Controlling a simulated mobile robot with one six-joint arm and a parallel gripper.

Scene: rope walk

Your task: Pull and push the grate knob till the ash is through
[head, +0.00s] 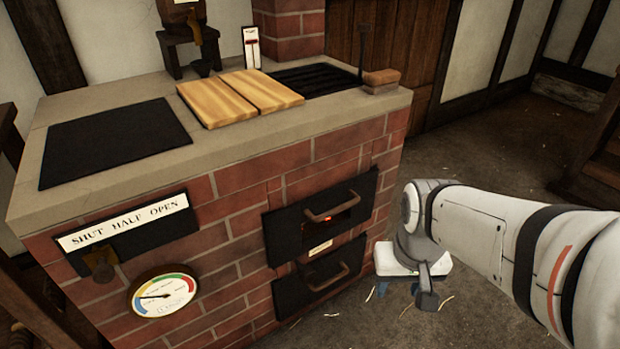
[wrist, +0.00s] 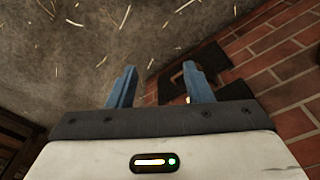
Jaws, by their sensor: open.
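The brick stove (head: 225,215) fills the left and middle of the head view. Its front has an upper black door (head: 285,232) with a curved handle and a small red glow, and a lower black door (head: 290,295) with a similar handle. My gripper (head: 398,289) is open and empty beside the stove's right corner, low over the floor, its blue fingers pointing down. In the wrist view my gripper (wrist: 159,70) has floor and a dark plate (wrist: 168,78) on the brickwork beyond its fingers. I cannot make out the grate knob for certain; ash is not discernible.
Wooden boards (head: 240,95) lie on top. Pale straw bits litter the open floor (head: 490,140) to the right.

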